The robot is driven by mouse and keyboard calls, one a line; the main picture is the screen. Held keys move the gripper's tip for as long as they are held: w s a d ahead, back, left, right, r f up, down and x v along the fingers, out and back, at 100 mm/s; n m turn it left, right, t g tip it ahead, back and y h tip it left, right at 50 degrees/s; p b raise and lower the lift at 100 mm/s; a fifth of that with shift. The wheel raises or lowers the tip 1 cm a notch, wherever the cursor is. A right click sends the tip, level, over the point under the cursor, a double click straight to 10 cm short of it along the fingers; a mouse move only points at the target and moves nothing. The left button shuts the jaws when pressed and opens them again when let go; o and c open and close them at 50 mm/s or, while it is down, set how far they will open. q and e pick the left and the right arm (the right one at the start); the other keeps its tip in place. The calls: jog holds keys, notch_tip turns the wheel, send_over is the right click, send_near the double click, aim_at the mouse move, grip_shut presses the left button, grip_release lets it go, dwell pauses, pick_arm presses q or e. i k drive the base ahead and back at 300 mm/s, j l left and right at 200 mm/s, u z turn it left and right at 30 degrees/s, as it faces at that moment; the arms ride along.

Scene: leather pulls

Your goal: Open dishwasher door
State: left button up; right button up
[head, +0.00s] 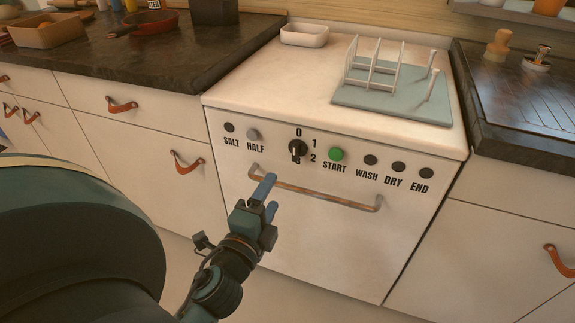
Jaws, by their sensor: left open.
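The white dishwasher (320,245) stands between the counters, and its front door is closed. A copper-coloured bar handle (330,195) runs across the upper door, below a row of labelled buttons and a dial (297,148). My left gripper (268,192) is in front of the handle's left part, with its blue fingers pointing up toward the door. It is open, and nothing shows between the fingers. The fingers overlap the bar near its left end in the picture; I cannot tell whether they touch it. My right gripper is not in view.
A teal mat with a white rack (385,75) and a white dish (304,34) sit on the dishwasher top. Cabinets with leather pulls (187,163) flank it on both sides. Pans and boxes stand on the left counter (170,55). Floor shows below the dishwasher.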

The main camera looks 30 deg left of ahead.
aim_at(350, 226)
jog(key=k+l, duration=0.15)
jog(key=k, duration=0.35)
jog(key=k+l, duration=0.2)
jog(key=k, duration=0.25)
